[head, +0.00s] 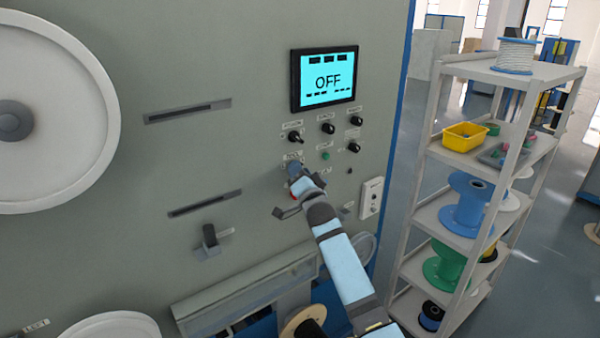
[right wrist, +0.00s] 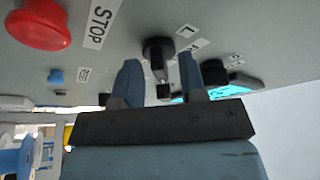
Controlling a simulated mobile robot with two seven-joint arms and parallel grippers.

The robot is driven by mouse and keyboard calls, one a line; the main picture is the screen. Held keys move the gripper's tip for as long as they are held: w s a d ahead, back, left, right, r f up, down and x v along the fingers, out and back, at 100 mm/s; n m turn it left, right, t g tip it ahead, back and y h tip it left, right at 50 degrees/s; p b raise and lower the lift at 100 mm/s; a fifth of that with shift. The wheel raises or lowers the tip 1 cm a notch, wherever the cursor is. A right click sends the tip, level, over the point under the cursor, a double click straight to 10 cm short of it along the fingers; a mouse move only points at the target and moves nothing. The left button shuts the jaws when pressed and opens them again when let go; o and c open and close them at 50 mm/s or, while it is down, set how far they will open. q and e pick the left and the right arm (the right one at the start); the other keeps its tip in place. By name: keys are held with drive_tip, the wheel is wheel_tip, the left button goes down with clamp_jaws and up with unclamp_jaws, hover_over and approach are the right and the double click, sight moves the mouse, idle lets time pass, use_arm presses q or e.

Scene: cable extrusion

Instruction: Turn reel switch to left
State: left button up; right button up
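In the right wrist view a black switch knob (right wrist: 158,52) with L and R labels beside it stands on the panel; I take it for the reel switch. My right gripper (right wrist: 157,72) is open, its two blue-grey fingers apart, with the knob showing between their tips. I cannot tell whether they touch it. In the head view my right gripper (head: 294,170) is at the grey panel, just below the left column of black knobs (head: 294,137), and hides part of the controls. My left gripper is not in view.
A red STOP button (right wrist: 38,24) and a blue button (right wrist: 56,76) are near the gripper. A black lever (head: 210,238) sticks out at lower left. A shelf (head: 440,215) with spools stands right of the machine.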

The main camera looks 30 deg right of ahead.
clamp_jaws()
drive_tip(key=shift+n, duration=0.5)
drive_tip(key=shift+d+n+g+y+b, duration=0.1)
drive_tip(key=shift+n+g+y+b, duration=0.2)
drive_tip(key=shift+n+y, duration=2.7)
drive_tip(key=shift+d+n+g+y+b, duration=0.25)
drive_tip(key=shift+n+y, duration=0.6)
drive_tip(key=shift+n, duration=4.3)
drive_tip(key=shift+n+g+y+b, duration=0.35)
drive_tip(key=shift+n+y, duration=1.6)
drive_tip(key=shift+n, duration=2.1)
unclamp_jaws()
